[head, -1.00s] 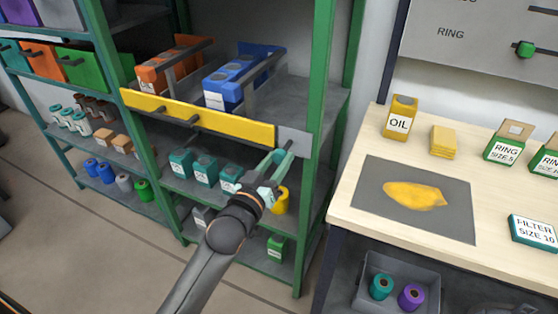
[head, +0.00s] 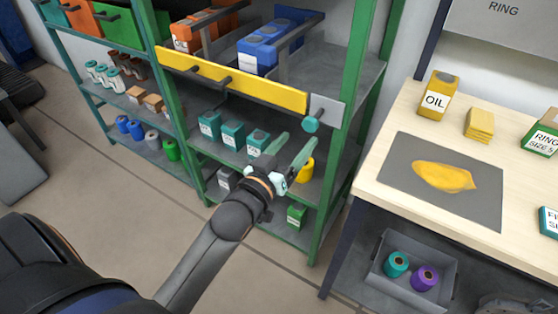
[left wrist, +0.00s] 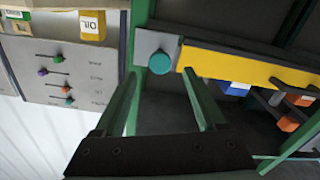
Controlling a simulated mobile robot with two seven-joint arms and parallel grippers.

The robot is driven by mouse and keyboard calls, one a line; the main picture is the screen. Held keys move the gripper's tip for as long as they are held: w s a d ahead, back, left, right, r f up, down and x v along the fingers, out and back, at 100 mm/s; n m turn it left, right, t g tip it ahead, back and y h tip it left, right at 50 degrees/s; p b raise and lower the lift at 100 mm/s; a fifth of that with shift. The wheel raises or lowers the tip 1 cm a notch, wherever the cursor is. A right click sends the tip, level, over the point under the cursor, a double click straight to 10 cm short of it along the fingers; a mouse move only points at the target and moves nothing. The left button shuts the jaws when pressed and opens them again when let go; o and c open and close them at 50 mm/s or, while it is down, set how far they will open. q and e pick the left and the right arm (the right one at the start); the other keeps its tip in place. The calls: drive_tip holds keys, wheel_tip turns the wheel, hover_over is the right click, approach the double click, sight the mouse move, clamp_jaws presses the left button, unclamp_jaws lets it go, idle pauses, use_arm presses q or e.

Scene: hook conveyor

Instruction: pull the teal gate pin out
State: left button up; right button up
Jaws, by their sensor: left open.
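The teal gate pin (head: 312,125) sticks out of a grey plate (head: 328,111) at the right end of the yellow gate bar (head: 232,80) on the green shelf rack. In the left wrist view the pin's round head (left wrist: 160,62) shows face-on, with the grey plate around it and the yellow bar (left wrist: 235,72) to its right. My left gripper (head: 296,144) is open and empty, in front of and slightly below the pin in the head view. In the wrist view its two fingers stand either side of the pin's head, apart from it. My right gripper is not in view.
Behind the bar are blue (head: 262,58) and orange boxes. Teal boxes (head: 232,134) and a yellow cylinder (head: 306,170) stand on the shelf below. A green rack post (head: 349,130) is right of the pin. A wooden workbench (head: 390,125) stands further right.

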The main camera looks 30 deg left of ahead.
use_arm(q)
drive_tip(key=s, duration=0.7)
drive_tip(key=shift+a, duration=0.1)
